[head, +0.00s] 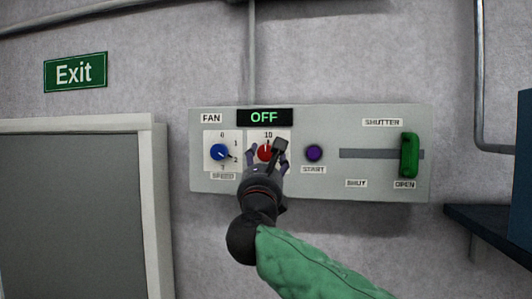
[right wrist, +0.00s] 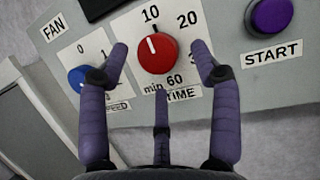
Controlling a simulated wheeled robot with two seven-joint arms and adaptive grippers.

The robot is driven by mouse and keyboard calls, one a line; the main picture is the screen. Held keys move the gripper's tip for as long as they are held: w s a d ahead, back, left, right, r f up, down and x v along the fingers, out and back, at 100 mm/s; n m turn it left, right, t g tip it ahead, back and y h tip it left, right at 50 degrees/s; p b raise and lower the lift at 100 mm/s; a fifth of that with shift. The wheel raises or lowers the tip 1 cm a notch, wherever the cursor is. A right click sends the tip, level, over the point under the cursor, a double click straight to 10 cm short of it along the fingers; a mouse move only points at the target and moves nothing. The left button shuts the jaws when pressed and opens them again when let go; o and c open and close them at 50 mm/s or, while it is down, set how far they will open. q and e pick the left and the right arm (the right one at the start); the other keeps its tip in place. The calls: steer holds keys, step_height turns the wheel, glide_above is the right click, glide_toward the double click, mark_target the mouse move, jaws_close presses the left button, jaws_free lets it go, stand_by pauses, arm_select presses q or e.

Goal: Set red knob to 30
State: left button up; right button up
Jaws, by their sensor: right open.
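The red knob (head: 265,152) sits on its white dial plate on the grey control panel (head: 380,120). In the right wrist view the red knob (right wrist: 156,54) shows a white pointer line aimed at the 10 mark; 20 and 60 are readable, and another mark on the right is partly hidden by a finger. My right gripper (head: 267,158) is in front of the red knob. In the right wrist view its fingers (right wrist: 160,62) are spread on both sides of the knob, open, with a third finger below. I cannot tell whether any finger touches the knob. My left gripper is not in view.
The blue knob (head: 220,152) is close on the left, beside my finger. The purple START button (head: 314,153) is on the right. Further right is the green shutter handle (head: 409,155), at OPEN. The display (head: 264,117) above reads OFF.

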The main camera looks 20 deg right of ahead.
steer(key=shift+x, duration=0.95)
steer(key=shift+a, duration=0.1)
steer(key=c, duration=1.1)
